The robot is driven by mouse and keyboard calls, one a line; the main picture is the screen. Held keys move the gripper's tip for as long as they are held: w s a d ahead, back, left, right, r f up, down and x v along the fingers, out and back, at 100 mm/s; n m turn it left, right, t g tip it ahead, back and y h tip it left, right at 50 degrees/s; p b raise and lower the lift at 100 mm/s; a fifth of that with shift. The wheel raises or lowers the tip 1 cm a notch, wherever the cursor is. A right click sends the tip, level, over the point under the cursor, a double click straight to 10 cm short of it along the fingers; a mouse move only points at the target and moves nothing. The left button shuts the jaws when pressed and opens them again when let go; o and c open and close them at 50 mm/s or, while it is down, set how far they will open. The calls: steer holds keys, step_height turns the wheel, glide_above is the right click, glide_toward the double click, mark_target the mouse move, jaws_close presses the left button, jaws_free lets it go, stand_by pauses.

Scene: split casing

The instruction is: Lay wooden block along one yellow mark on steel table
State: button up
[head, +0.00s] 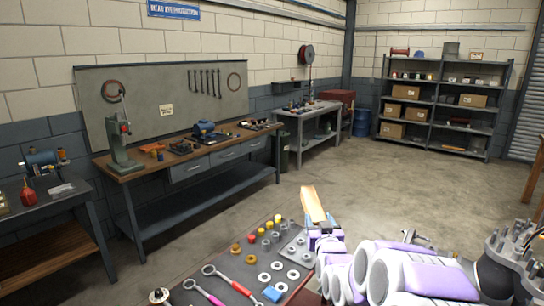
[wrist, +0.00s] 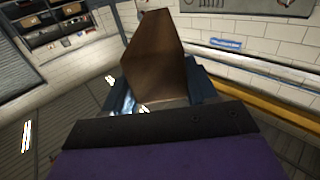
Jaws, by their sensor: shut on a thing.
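The wooden block (head: 313,203) is a long light-brown piece, held up and tilted beyond the near table's right edge. My gripper (head: 324,231) is shut on its lower end. In the wrist view the block (wrist: 155,65) rises large and brown between the dark blue jaws (wrist: 163,92). It appears clear of any surface. I cannot make out a yellow mark on any table in the head view, and I cannot tell which table is the steel one.
A near dark table (head: 236,272) carries wrenches, washers, a blue piece and several small coloured parts. A wooden-topped workbench (head: 165,170) with a green press (head: 122,140) stands along the wall. A grey table (head: 325,107) and shelves (head: 440,107) stand farther back. The floor (head: 350,175) between is clear.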

steer(key=shift+s+a+r+h, duration=0.1)
steer(key=shift+s+r+h, duration=0.05)
steer(key=shift+r, duration=0.3)
steer(key=shift+s+a+r+h, duration=0.1)
steer(key=shift+s+r+h, duration=0.05)
steer(key=shift+r, duration=0.3)
steer(key=s+f, duration=0.4)
steer(key=f, duration=0.4)
steer(key=s+f, duration=0.4)
steer(key=f, duration=0.3)
steer(key=shift+f, duration=0.35)
